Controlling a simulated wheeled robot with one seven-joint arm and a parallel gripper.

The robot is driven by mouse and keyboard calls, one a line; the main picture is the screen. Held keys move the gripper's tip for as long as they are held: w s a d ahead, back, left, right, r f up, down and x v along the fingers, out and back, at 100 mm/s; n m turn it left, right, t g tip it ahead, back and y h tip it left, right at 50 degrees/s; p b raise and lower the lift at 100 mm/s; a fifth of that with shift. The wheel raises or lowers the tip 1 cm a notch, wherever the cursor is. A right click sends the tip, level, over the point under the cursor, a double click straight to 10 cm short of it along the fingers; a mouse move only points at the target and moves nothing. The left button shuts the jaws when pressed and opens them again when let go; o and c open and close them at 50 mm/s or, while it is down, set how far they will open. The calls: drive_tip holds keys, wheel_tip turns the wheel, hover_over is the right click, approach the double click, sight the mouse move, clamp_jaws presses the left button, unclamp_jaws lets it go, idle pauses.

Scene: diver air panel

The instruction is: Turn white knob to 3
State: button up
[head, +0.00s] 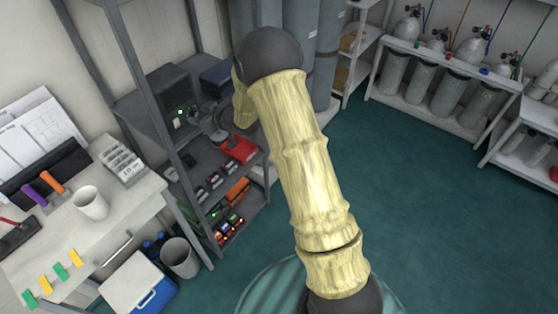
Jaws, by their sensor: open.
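A dark grey box (160,88) with a green light stands on the metal shelf unit at left centre. A small pale spot (177,123) shows on its front below the light; it may be the white knob, but it is too small to tell, and no number can be read. My arm, in a pale yellow cover, reaches up from the bottom and bends down toward the shelf. My gripper (212,126) is small and grey in this view, just right of the box's front. It appears open and apart from the box. Its fingertips are hard to make out.
A red item (240,150) lies on the shelf close below my gripper. Shelf posts (150,125) rise at the left. A desk with a white mug (90,203) is at far left, above a cooler (140,285). The green floor (430,210) at right is clear.

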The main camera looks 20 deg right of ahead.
drive_tip(key=shift+a+f+n+h+b, duration=0.15)
drive_tip(key=shift+n+h+b, duration=0.15)
drive_tip(key=shift+n+b, duration=0.25)
drive_tip(key=shift+s+d+r, duration=0.2)
drive_tip(key=shift+s+d, duration=0.05)
drive_tip(key=s+d+r+m+g+h+p, duration=0.1)
drive_tip(key=s+d+r+m+g+h, duration=0.1)
drive_tip(key=s+d, duration=0.3)
drive_tip(key=s+d+r+m+g+h+p, duration=0.1)
drive_tip(key=s+d, duration=0.4)
drive_tip(key=s, duration=0.8)
drive_tip(key=s+d+r+m+g+h+p, duration=0.1)
drive_tip(key=s+d+r+m+g+h, duration=0.2)
drive_tip(key=s, duration=0.6)
drive_tip(key=shift+s+d+m+h, duration=0.2)
drive_tip(key=shift+d+m+h, duration=0.6)
drive_tip(key=shift+d, duration=0.35)
drive_tip(key=shift+s, duration=0.1)
